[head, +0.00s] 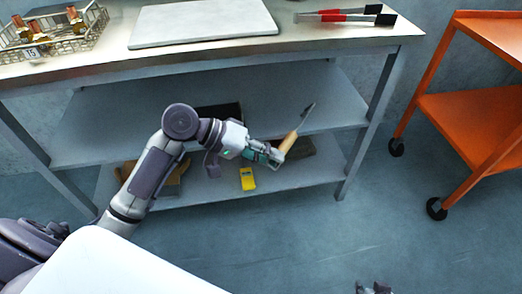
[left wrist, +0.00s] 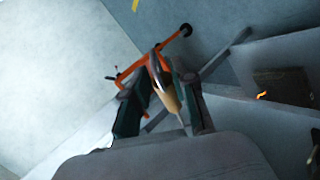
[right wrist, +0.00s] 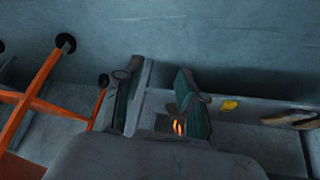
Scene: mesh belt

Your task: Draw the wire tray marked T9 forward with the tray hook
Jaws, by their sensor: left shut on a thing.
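My left gripper (head: 268,155) is shut on a wooden-handled tool (head: 289,141) with a thin metal shaft, likely the tray hook. It holds the tool tilted up in front of the lower shelves; the handle also shows between the fingers in the left wrist view (left wrist: 166,92). A wire tray (head: 62,38) with copper-coloured items inside stands at the left of the table top. Its small tag (head: 33,53) seems to read T5 or 15, not clearly T9. My right gripper (right wrist: 155,88) is open and empty; only its tip shows in the head view (head: 374,288).
A pale board (head: 200,22) and red-gripped tongs (head: 345,15) lie on the steel table (head: 300,43). A yellow object (head: 247,179) is on the bottom shelf, with dark and brown items near it. An orange cart (head: 470,115) stands at right. Floor between is clear.

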